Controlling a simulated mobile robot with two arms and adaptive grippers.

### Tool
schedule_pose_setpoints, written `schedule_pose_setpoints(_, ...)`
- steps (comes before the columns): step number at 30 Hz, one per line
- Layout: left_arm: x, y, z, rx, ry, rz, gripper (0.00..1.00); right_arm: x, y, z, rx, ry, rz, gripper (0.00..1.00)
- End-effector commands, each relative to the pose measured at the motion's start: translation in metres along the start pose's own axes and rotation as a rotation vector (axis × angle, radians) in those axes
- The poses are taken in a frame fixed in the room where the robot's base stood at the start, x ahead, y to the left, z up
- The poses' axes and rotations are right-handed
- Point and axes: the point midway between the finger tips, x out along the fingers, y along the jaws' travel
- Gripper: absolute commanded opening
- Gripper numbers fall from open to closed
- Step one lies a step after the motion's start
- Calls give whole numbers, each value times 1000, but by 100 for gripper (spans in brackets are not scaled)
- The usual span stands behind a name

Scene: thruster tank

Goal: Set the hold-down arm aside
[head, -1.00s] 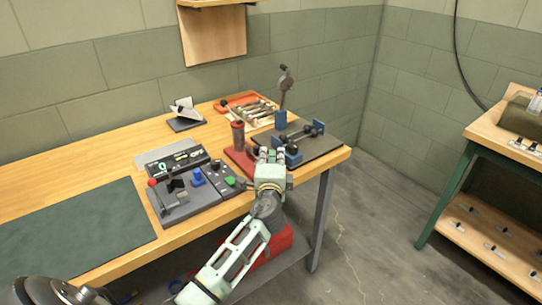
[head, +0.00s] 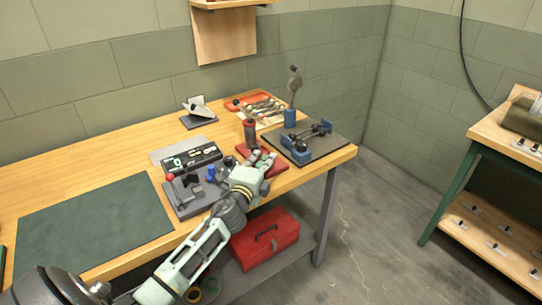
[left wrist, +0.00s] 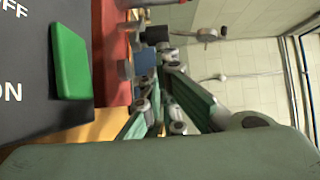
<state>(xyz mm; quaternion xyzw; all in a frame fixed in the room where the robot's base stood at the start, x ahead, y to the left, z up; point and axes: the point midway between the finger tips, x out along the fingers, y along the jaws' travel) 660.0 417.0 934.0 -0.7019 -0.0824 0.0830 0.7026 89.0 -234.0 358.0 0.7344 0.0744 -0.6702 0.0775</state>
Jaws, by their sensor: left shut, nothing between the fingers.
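The dark mat (head: 325,152) at the right end of the bench carries blue blocks (head: 300,150) with a dark, black-knobbed bar (head: 314,134) at them. A grey arm (head: 294,82) with a rounded head stands upright from a blue block (head: 290,117) at the mat's back. It looks like the hold-down arm, but I cannot be sure. My left gripper (head: 263,158) is shut and empty above the red plate (head: 272,167), left of the blue blocks and apart from the upright arm. Its fingers also show in the left wrist view (left wrist: 165,95). My right gripper is not in view.
A control panel (head: 183,207) and display (head: 192,158) lie left of my gripper. A dark red cylinder (head: 249,131) stands behind it. A tool tray (head: 262,108) lies at the back. The green mat (head: 95,222) is bare. A red toolbox (head: 265,240) sits below.

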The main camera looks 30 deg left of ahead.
Motion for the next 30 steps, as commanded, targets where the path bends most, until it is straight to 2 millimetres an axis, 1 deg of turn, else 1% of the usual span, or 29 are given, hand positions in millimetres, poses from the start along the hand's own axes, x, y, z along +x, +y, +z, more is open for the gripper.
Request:
schedule_pose_setpoints(1, -3, 0, 6, 1, -1, 1, 0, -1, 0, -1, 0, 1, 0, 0)
schedule_pose_setpoints(6, -9, 0, 20, 2, -2, 1, 0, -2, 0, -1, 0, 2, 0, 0)
schedule_pose_setpoints(12, -12, 0, 34, 1, -2, 1, 0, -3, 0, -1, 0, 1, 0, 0)
schedule_pose_setpoints(30, -12, 0, 36, 0, -1, 0, 0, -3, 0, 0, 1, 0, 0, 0)
